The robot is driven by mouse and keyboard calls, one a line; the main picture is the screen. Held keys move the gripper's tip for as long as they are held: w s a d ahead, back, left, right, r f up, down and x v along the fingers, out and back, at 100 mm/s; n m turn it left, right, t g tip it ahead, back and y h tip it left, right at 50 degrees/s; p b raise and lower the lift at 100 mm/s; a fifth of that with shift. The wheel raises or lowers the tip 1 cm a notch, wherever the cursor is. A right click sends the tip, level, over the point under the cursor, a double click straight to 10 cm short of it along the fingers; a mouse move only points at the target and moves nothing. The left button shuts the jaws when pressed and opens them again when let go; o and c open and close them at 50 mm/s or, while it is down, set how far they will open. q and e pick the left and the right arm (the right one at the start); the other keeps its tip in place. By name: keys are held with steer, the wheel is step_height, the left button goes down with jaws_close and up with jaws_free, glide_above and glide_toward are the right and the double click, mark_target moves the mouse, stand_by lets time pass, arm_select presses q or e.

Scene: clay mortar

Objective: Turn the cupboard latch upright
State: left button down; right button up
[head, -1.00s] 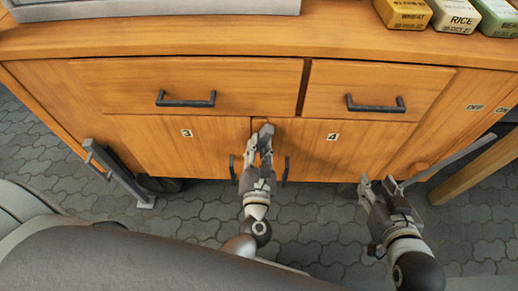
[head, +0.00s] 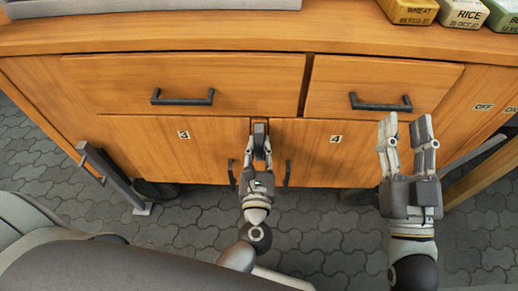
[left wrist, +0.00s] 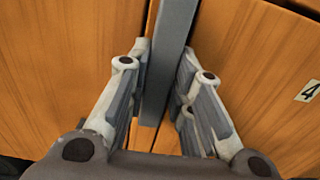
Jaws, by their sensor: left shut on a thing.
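The latch (head: 260,129) is a dark grey bar at the seam between doors 3 and 4, just below the drawers. In the left wrist view the latch (left wrist: 170,55) runs between my fingers, roughly along the door seam. My left gripper (head: 259,143) is shut on the latch, and its fingers hide part of it. The left wrist view shows this gripper (left wrist: 163,85) with a finger on each side of the bar. My right gripper (head: 406,124) is open and empty in front of door 4, fingers pointing up the picture.
Two drawers with dark handles (head: 182,97) (head: 381,102) are above the doors. Door handles (head: 231,173) (head: 287,174) flank my left gripper. Boxes (head: 463,13) stand on the top at right. Grey bars (head: 112,178) jut out at left.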

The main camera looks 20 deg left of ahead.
stand_by(0.3)
arm_select(q)
steer(key=c, duration=1.3)
jaws_free()
steer(key=shift+s, duration=0.15)
steer(key=v, duration=1.1)
steer(key=shift+s+d, duration=0.2)
steer(key=shift+s, duration=0.15)
